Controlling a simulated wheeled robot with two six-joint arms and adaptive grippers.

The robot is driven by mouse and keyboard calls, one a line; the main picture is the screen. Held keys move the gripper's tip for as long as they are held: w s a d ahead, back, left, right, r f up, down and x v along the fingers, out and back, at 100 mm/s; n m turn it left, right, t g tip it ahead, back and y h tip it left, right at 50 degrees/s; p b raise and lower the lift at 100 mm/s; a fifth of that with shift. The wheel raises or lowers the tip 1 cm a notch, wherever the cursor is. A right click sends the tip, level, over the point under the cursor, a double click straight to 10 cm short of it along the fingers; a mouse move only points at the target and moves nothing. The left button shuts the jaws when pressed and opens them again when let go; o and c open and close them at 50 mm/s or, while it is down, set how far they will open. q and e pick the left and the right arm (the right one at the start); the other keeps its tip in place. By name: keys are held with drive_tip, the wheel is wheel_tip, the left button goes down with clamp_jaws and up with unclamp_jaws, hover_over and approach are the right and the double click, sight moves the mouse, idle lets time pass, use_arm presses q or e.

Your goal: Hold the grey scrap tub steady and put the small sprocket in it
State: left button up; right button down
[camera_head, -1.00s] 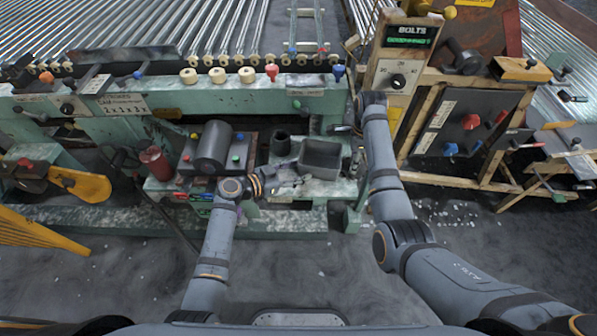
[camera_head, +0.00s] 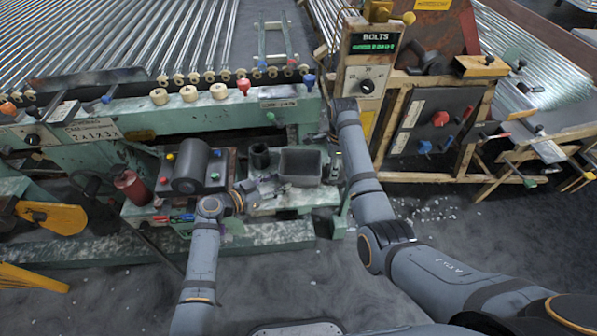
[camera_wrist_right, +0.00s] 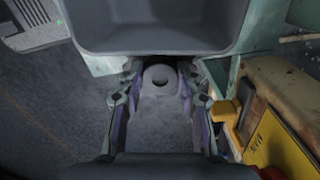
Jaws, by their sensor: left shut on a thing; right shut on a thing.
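The grey scrap tub (camera_head: 301,168) stands open on the green bench ledge; its near wall also fills the top of the right wrist view (camera_wrist_right: 160,38). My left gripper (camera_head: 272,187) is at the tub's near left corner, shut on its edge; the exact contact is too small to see. My right gripper (camera_wrist_right: 160,85) is shut on a small grey round piece with a dark hole, which looks like the small sprocket (camera_wrist_right: 160,77). It is just beside the tub, outside its wall. In the head view my right gripper (camera_head: 328,136) is small and partly hidden by its wrist.
A dark cup (camera_head: 260,155) stands left of the tub, and a large grey cylinder (camera_head: 190,166) further left. A red canister (camera_head: 131,187) is at the ledge's left end.

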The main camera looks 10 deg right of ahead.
use_arm(q)
drive_tip(key=shift+d, duration=0.1)
use_arm(e)
drive_tip(key=shift+a+r, duration=0.1)
drive_tip(key=shift+a, duration=0.15)
